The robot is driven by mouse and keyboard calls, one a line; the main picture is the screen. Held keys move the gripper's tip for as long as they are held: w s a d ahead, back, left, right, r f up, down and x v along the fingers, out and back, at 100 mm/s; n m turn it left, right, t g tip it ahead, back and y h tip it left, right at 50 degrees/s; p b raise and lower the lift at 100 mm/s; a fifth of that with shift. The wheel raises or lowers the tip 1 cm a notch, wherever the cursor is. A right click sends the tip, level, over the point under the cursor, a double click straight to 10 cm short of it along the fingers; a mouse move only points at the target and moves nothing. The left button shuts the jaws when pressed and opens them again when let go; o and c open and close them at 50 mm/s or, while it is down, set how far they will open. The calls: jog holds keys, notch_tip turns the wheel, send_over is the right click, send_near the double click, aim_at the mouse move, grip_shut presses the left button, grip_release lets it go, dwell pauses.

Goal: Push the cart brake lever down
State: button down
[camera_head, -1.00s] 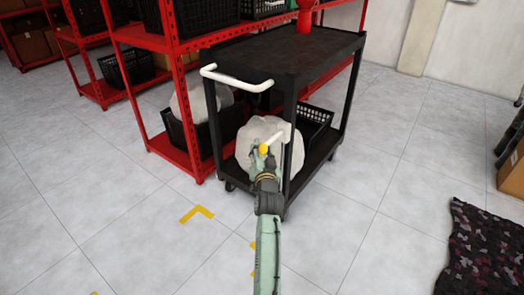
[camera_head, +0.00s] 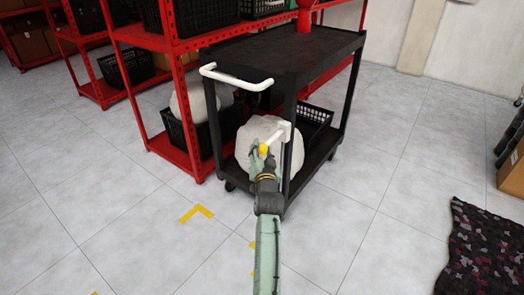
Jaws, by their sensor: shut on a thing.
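The black cart (camera_head: 292,50) stands in the middle of the view, with a white push handle (camera_head: 236,82) at its near left end. The white brake lever (camera_head: 284,132) is on the cart's near right post and sticks out to the left, with a yellow tip. My gripper (camera_head: 261,153) is at the yellow end of the lever and is shut on it. The fingers partly hide that end. My green arm reaches up from the bottom of the view.
A white rounded sack (camera_head: 256,136) and a black basket (camera_head: 316,117) are on the cart's lower shelf. A red goblet drum (camera_head: 304,18) stands on its top. Red shelving (camera_head: 176,90) is close on the left. A patterned rug (camera_head: 480,250) lies at the right. Floor in front is clear.

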jog(key=shift+w+f+b, duration=0.1)
jog(key=shift+f+b, duration=0.9)
jog(key=shift+b, duration=0.05)
jog(key=shift+n+t, duration=0.5)
jog(key=f+b, duration=0.1)
jog(key=b, duration=0.1)
jog(key=f+b, duration=0.2)
jog(key=b, duration=0.1)
jog(key=w+d+f+b, duration=0.1)
jog(key=b, duration=0.2)
jog(key=shift+f, duration=0.15)
jog(key=shift+w+d, duration=0.1)
jog(key=shift+d, duration=0.1)
jog(key=c, duration=1.4)
grip_release()
jog(key=shift+d, duration=0.1)
jog(key=o, duration=0.3)
jog(key=shift+o, duration=0.2)
jog(key=shift+a, duration=0.2)
